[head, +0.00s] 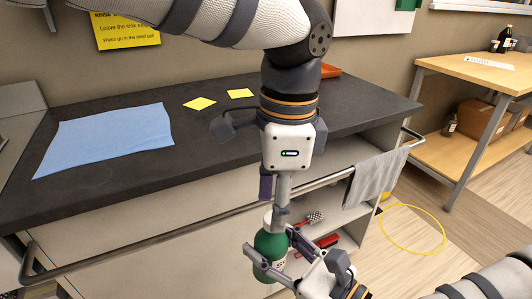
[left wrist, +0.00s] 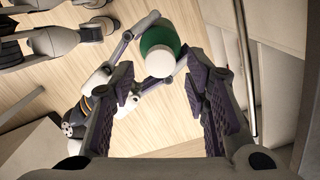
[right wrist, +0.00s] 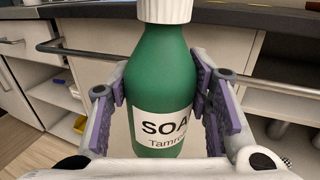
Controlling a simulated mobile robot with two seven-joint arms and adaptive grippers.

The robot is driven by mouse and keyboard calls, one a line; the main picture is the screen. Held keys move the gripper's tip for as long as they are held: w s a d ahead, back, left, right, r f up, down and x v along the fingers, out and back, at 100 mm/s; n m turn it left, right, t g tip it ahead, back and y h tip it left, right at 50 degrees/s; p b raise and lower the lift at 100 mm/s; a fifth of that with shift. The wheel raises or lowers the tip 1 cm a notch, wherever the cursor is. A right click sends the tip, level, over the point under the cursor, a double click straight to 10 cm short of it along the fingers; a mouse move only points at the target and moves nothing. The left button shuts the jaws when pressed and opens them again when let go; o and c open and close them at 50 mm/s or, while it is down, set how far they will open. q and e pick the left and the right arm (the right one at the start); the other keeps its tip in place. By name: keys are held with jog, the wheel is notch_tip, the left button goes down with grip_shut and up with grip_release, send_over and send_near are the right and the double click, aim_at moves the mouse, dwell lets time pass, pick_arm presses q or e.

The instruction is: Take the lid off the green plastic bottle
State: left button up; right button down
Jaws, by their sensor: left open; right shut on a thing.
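The green plastic bottle (head: 271,249) is upright in front of the counter, off any surface, with a white label in the right wrist view (right wrist: 160,90). Its ribbed white lid (right wrist: 167,10) is on its neck. My right gripper (right wrist: 158,98) is shut on the bottle's body, one finger on each side. My left gripper (head: 277,203) points down above the bottle with its fingers apart. In the left wrist view, the lid (left wrist: 160,62) shows between the open fingertips (left wrist: 162,80); I cannot tell how far below them it is.
The dark counter (head: 215,155) holds a blue cloth (head: 105,139) and two yellow notes (head: 200,103). A rail (head: 330,178) with a grey towel (head: 375,177) runs along its front. Red-handled tools (head: 318,243) lie on a low shelf behind the bottle. A yellow ring (head: 412,250) is on the floor.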

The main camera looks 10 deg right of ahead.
pick_arm(q)
jog(key=shift+a+f, duration=0.1)
jog(key=shift+f, duration=1.2)
grip_shut()
jog(key=n, duration=0.6)
jog(key=shift+r, duration=0.25)
jog(key=shift+r, duration=0.9)
